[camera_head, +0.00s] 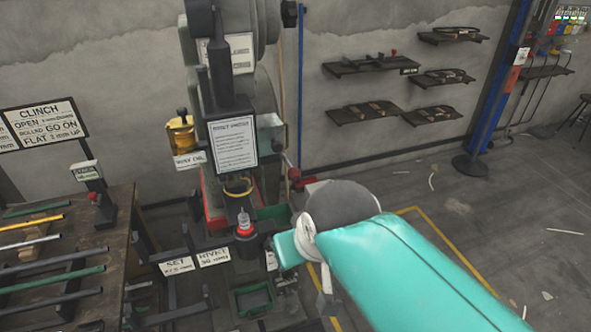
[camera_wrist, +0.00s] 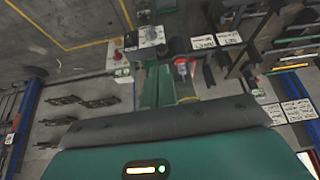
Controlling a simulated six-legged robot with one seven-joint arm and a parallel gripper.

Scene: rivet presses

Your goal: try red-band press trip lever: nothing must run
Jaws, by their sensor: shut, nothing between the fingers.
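The dark rivet press (camera_head: 218,85) stands against the wall left of centre in the head view, with a notice sheet on its front. A red-banded part (camera_head: 245,230) sits low at its front; a red-topped part also shows in the wrist view (camera_wrist: 181,66). A red-ended piece (camera_head: 308,184) juts out at the press's right side, partly behind my arm. I cannot tell for sure which piece is the trip lever. Contact cannot be told.
A bench with several rods (camera_head: 50,262) stands at left, under a CLINCH sign (camera_head: 42,125). SET and RIVET signs (camera_head: 177,264) stand before the press. A green bin (camera_head: 252,298) is low in front.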

